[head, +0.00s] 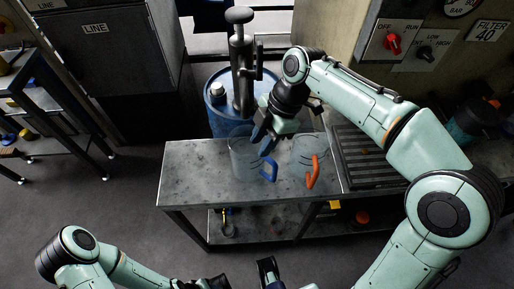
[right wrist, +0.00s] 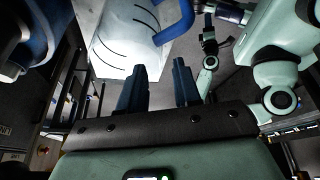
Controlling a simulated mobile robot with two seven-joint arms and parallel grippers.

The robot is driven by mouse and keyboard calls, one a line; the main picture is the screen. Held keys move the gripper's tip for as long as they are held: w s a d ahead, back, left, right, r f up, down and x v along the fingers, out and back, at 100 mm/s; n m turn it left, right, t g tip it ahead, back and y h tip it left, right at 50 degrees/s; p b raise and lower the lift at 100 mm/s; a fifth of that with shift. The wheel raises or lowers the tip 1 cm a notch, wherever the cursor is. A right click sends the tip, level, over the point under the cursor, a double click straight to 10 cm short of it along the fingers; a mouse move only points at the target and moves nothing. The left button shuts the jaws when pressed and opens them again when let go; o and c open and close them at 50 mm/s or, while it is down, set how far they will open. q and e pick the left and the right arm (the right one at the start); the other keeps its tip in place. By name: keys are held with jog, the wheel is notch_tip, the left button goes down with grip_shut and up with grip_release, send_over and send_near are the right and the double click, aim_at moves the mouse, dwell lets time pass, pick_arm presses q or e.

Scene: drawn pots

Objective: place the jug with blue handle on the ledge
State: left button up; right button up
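The clear jug with blue handle (head: 243,158) stands upright on the grey metal bench (head: 190,180), its handle on its right side. My right gripper (head: 262,134) is above and beside it. In the right wrist view the two fingers (right wrist: 158,82) are apart, with nothing between them. The jug (right wrist: 122,38) shows just past the left finger there; I cannot tell whether they touch. My left gripper (head: 268,272) is only partly in view at the bottom edge. I cannot tell which surface is the ledge.
A clear jug with an orange handle (head: 308,152) stands close right of the blue-handled one. A dark slatted grate (head: 365,155) lies on the bench farther right. A blue drum (head: 218,115) with a pump stands behind. The bench's left end is clear.

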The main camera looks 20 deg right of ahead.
jog(key=p+v, duration=0.1)
jog(key=v, duration=0.6)
jog(key=shift+d+r, duration=0.1)
